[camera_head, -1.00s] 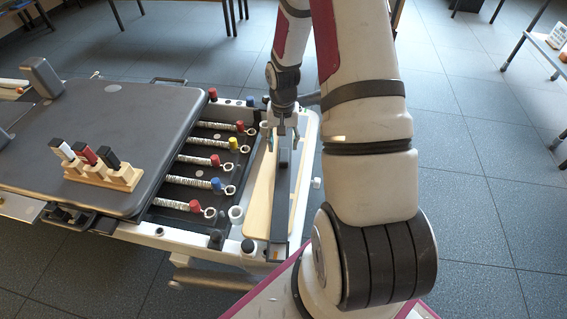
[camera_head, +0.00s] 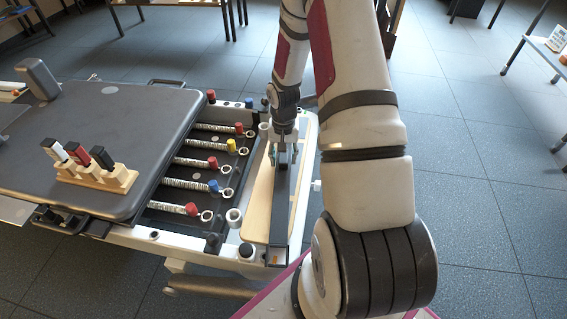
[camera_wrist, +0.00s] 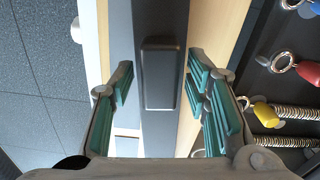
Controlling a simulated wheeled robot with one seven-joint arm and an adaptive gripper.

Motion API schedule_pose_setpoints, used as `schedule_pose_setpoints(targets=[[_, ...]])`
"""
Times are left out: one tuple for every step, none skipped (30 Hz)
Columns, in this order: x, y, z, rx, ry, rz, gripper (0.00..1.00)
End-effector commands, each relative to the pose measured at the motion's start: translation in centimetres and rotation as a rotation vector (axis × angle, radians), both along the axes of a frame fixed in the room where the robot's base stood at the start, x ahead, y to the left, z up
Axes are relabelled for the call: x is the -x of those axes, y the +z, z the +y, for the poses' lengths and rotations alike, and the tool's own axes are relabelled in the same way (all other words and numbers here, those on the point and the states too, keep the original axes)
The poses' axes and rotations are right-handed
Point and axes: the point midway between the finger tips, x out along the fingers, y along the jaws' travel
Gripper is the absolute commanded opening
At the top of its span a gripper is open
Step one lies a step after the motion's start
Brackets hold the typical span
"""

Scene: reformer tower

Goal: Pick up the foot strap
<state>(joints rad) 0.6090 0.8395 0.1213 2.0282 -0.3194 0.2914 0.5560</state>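A long dark band (camera_head: 280,205), which looks like the foot strap, runs lengthwise over the pale wooden board at the reformer's end. It also shows in the wrist view (camera_wrist: 161,132), with a raised dark block (camera_wrist: 160,75) on it. My gripper (camera_head: 283,153) is over the band at the block. In the wrist view my gripper (camera_wrist: 163,98) has its teal-padded fingers apart, one on each side of the band, with gaps between pads and block. Nothing is held. In the head view the fingers partly hide the block.
The wooden board (camera_head: 258,205) lies under the band. Springs with coloured knobs (camera_head: 192,209) lie to its left. The padded carriage (camera_head: 95,135) bears a wooden rack (camera_head: 118,180) with white, red and black pieces. Floor (camera_head: 470,220) to the right is clear.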

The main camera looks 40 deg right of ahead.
Motion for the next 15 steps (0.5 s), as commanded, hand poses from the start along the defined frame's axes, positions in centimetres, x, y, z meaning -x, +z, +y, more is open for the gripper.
schedule_pose_setpoints(targets=[[0.00, 0.01, 0.00, 0.000, 0.000, 0.000, 0.25], [0.00, 0.01, 0.00, 0.000, 0.000, 0.000, 0.18], [0.00, 0.01, 0.00, 0.000, 0.000, 0.000, 0.09], [0.00, 0.01, 0.00, 0.000, 0.000, 0.000, 0.02], [0.00, 0.01, 0.00, 0.000, 0.000, 0.000, 0.00], [0.01, 0.01, 0.00, 0.000, 0.000, 0.000, 0.00], [-0.01, 0.02, -0.01, 0.000, 0.000, 0.000, 0.00], [-0.01, 0.02, -0.01, 0.000, 0.000, 0.000, 0.00], [-0.01, 0.02, -0.01, 0.000, 0.000, 0.000, 0.00], [-0.01, 0.02, -0.01, 0.000, 0.000, 0.000, 0.00], [-0.01, 0.02, -0.01, 0.000, 0.000, 0.000, 0.00], [-0.01, 0.03, -0.01, 0.000, 0.000, 0.000, 0.00], [-0.01, 0.09, -0.01, 0.000, 0.000, 0.000, 0.00], [-0.01, 0.20, -0.01, 0.000, 0.000, 0.000, 0.00], [-0.02, 0.47, -0.02, 0.001, 0.000, -0.001, 0.00]])
